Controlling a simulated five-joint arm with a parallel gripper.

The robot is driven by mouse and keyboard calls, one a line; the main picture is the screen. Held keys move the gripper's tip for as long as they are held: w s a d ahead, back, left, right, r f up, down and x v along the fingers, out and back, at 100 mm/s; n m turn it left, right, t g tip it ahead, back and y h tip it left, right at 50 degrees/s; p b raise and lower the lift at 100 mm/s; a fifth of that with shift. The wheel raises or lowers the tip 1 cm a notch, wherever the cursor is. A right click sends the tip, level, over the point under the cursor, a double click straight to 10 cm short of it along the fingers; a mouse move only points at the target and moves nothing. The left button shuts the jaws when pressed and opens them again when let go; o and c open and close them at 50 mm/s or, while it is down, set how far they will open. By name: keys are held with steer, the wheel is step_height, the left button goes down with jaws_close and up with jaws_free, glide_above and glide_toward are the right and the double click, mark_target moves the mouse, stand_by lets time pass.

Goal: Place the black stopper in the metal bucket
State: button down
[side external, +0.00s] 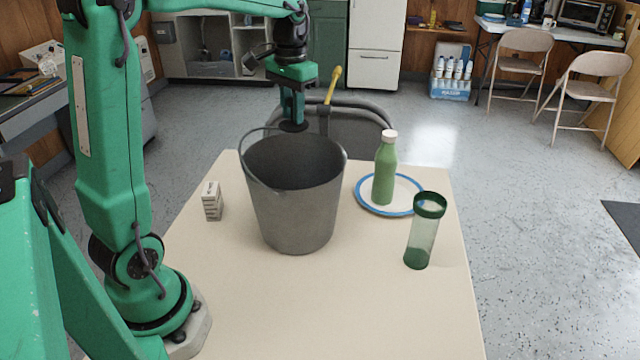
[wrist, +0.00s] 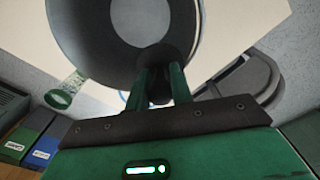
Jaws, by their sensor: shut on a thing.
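The grey metal bucket (side external: 296,212) stands upright near the middle of the table, its mouth facing up and its thin handle resting to the left. My gripper (side external: 292,112) points down above the bucket's far rim. It is shut on the black stopper (side external: 294,126), a dark round piece just below the fingertips. In the wrist view the stopper (wrist: 161,58) shows between the two green fingers, in front of the bucket (wrist: 80,30). From the side, the stopper overlaps the back edge of the bucket mouth, so its exact place over the opening is hard to tell.
A green bottle (side external: 385,168) with a white cap stands on a blue-rimmed plate (side external: 365,196) right of the bucket. A green-lidded clear tumbler (side external: 421,238) is nearer. A small pale box (side external: 212,201) stands left. The table front (side external: 330,310) is clear.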

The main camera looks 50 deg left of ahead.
steer(key=s+d+f, duration=0.1)
steer(key=d+f, duration=0.2)
steer(key=f, duration=0.2)
steer(key=shift+s+d+f, duration=0.15)
steer(key=shift+s+f, duration=0.05)
steer(key=shift+s, duration=0.05)
steer(key=shift+f, duration=0.1)
step_height(320, 180, down, 18)
steer(key=shift+r, duration=0.1)
stand_by(1.0)
steer(key=c, duration=1.2)
jaws_free()
steer(key=shift+c, duration=0.2)
